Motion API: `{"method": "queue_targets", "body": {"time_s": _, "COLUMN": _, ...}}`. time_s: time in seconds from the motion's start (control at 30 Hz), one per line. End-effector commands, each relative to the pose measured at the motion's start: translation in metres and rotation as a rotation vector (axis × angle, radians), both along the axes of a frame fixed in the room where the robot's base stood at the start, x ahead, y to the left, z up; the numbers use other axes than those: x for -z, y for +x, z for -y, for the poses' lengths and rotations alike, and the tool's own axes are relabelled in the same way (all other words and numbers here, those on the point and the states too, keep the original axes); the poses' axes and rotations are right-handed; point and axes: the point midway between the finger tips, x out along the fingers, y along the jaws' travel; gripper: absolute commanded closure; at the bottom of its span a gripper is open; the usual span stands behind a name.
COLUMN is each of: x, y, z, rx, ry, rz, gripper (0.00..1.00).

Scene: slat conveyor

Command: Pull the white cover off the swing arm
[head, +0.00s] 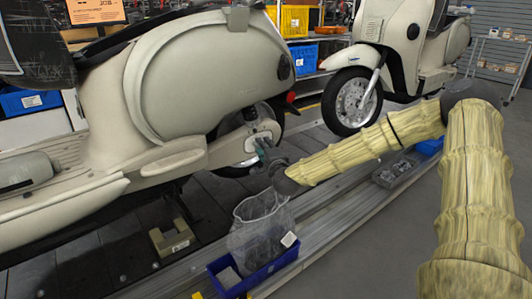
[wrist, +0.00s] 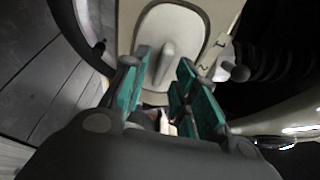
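The white cover (wrist: 190,28) is a rounded plate with a raised grip tab (wrist: 167,62) on the beige swing arm (wrist: 222,48) of the near scooter. In the head view the cover (head: 265,133) shows small beside the rear wheel, partly behind my gripper. My gripper (wrist: 166,62) is open, with its two teal-padded fingers on either side of the tab. A gap shows between the tab and each pad. In the head view my gripper (head: 262,150) is at the cover's lower edge; contact cannot be told there.
A blue bin (head: 230,284) with a clear bag (head: 258,228) stands below my gripper on the conveyor's edge. A beige block (head: 171,241) lies on the slats. A grey tray (head: 396,171) is further right. A second scooter (head: 398,40) stands behind. Grey floor at right is clear.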

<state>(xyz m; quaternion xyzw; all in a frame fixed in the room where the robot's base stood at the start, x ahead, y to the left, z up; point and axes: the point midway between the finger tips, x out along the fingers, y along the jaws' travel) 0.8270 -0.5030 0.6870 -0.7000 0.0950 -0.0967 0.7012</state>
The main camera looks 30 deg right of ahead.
Motion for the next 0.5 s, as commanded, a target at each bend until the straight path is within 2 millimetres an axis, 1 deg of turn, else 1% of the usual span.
{"method": "queue_targets", "body": {"time_s": 0.3, "x": -0.001, "y": 0.024, "z": 0.005, "rx": 0.000, "ry": -0.002, "rz": 0.004, "gripper": 0.71}}
{"method": "queue_targets", "body": {"time_s": 0.5, "x": -0.003, "y": 0.035, "z": 0.006, "rx": -0.003, "ry": -0.004, "rz": 0.005, "gripper": 0.71}}
